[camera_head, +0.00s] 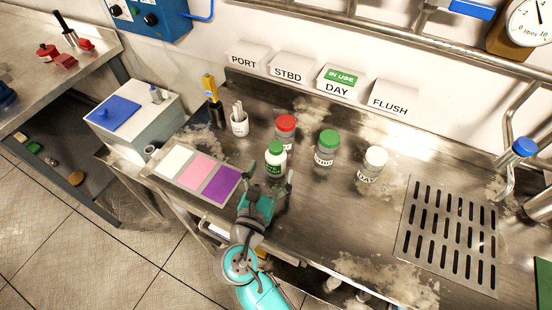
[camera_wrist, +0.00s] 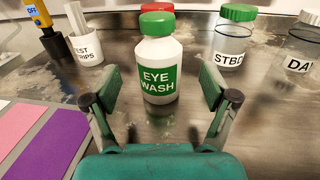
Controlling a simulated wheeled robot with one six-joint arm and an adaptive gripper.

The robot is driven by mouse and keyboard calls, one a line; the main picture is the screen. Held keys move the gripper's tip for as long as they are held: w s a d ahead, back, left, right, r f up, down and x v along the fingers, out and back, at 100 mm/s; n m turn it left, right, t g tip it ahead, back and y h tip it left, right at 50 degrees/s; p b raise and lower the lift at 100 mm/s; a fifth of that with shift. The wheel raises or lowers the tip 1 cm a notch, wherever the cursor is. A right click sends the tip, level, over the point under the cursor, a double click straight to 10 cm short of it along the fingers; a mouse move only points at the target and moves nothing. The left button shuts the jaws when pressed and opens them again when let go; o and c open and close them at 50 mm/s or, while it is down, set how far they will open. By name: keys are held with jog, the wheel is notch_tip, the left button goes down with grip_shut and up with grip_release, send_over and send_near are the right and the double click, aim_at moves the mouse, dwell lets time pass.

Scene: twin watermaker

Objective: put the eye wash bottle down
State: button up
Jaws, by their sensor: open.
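The eye wash bottle (camera_head: 275,160) is white with a green cap and a green label. It stands upright on the steel counter, just right of the colour card. In the wrist view the eye wash bottle (camera_wrist: 158,62) is in the middle, with its label facing me. My gripper (camera_head: 268,183) is open, its two fingers spread apart on the near side of the bottle. In the wrist view my gripper (camera_wrist: 160,100) shows a finger to the left and right of the bottle, with gaps on both sides. Neither finger appears to touch it.
A red-capped jar (camera_head: 285,128), a green-capped jar (camera_head: 327,148) and a white-capped jar (camera_head: 373,165) stand behind and to the right. A test strips cup (camera_head: 239,122) is behind left. The colour card (camera_head: 196,172) lies left. A slotted drain (camera_head: 450,235) is far right.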

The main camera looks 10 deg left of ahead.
aim_at(273, 166)
jog(key=shift+w+d, duration=0.2)
jog(key=shift+w, duration=0.9)
jog(key=shift+w+d, duration=0.2)
jog(key=shift+w, duration=0.85)
jog(key=c, duration=1.5)
